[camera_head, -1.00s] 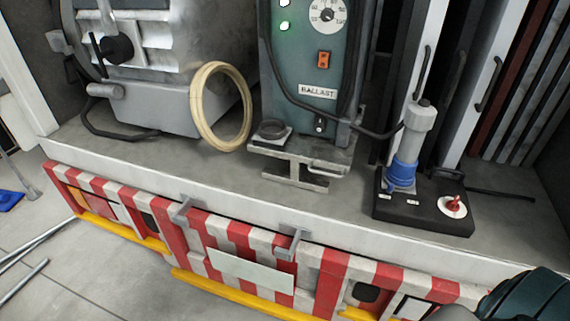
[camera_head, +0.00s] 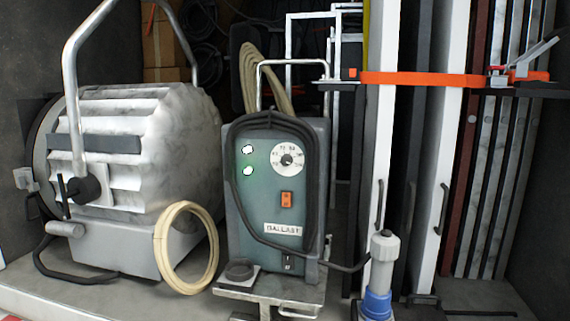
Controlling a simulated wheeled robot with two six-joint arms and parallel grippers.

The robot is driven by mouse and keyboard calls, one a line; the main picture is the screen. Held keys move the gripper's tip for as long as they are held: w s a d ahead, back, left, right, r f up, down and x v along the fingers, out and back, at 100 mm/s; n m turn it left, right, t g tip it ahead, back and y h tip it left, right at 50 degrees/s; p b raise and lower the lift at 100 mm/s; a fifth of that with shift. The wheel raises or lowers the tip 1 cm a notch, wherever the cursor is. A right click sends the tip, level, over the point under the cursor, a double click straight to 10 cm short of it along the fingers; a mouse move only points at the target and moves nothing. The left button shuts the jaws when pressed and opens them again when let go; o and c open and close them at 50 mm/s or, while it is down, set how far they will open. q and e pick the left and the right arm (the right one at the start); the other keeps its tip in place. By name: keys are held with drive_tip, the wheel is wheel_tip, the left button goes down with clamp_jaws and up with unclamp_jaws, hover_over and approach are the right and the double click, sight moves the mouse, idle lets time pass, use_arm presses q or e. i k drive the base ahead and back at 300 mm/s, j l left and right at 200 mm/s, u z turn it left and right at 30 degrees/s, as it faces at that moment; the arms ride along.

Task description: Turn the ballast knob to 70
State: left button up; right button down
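The ballast (camera_head: 268,205) is a teal-green box with a black cable looped over its front and a metal handle on top. It stands upright on the truck bed near the middle of the view. Its ballast knob (camera_head: 287,160) is a small dark knob in a white round dial at the upper right of the front. The dial's numbers and the knob's setting are too small to read surely. An orange switch (camera_head: 286,199) and a label reading BALLAST (camera_head: 283,229) sit below it. Two lamps (camera_head: 248,160) at the left glow green-white. Neither gripper shows.
A large grey lamp head (camera_head: 150,150) stands at the left, with a cream ring (camera_head: 163,250) leaning beside it. A blue and grey plug (camera_head: 380,275) stands in front at the right. Tall panels (camera_head: 428,150) behind an orange strap (camera_head: 430,80) fill the right side.

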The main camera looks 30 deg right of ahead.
sight(287, 159)
drive_tip(key=i+j+z, duration=0.25)
drive_tip(key=i, duration=0.15)
drive_tip(key=i+j+z, duration=0.25)
drive_tip(key=i, duration=0.15)
